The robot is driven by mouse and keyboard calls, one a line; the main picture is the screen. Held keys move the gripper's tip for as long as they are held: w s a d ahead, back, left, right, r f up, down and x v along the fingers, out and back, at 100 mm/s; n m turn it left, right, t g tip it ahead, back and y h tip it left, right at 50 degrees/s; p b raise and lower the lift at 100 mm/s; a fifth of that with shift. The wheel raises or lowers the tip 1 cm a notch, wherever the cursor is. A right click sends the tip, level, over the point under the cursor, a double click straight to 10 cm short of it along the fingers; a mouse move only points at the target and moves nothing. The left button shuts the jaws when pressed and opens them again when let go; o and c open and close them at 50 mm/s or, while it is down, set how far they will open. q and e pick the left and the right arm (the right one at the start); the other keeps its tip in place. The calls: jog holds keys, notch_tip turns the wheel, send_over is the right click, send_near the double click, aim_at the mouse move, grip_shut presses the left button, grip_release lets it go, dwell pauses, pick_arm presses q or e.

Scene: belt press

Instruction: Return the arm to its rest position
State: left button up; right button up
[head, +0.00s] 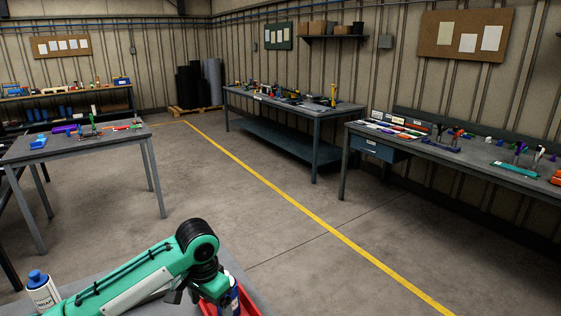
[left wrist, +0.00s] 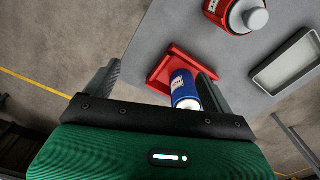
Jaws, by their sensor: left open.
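My left arm, green and white, comes in low from the left in the head view and its wrist bends down over the table's corner. My left gripper (left wrist: 160,68) is open in the left wrist view, with its two dark fingers spread. A blue can (left wrist: 184,90) with a white label stands on a small red tray (left wrist: 158,82), beside the right-hand finger; I cannot tell if they touch. In the head view the can (head: 235,297) and red tray (head: 252,306) show partly behind the wrist. The fingers are mostly hidden there. My right gripper is not in view.
A white bottle with a blue cap (head: 42,292) stands at the lower left. A red container with a grey cap (left wrist: 238,12) and a grey tray (left wrist: 285,65) share the near table (left wrist: 185,35). Other workbenches stand well away, across open floor (head: 250,190).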

pick_arm(q)
jog(key=s+d+f+t+h, duration=0.25)
jog(key=s+d+f, duration=0.45)
jog(key=s+f, duration=0.45)
jog(key=s+a+f+n+y, duration=0.1)
jog(key=s+a+f+n, duration=0.1)
jog(key=s+a, duration=0.6)
jog(key=s+a+f+n+y, duration=0.25)
jog(key=s+a, duration=0.35)
jog(key=s, duration=0.3)
notch_tip(320, 180, down, 31)
jog(key=h, duration=0.1)
jog(key=s+a+f+g, duration=0.1)
jog(key=s+a+f, duration=0.2)
jog(key=s+f, duration=1.5)
jog(key=shift+s+f+g, duration=0.35)
jog(key=shift+s, duration=0.35)
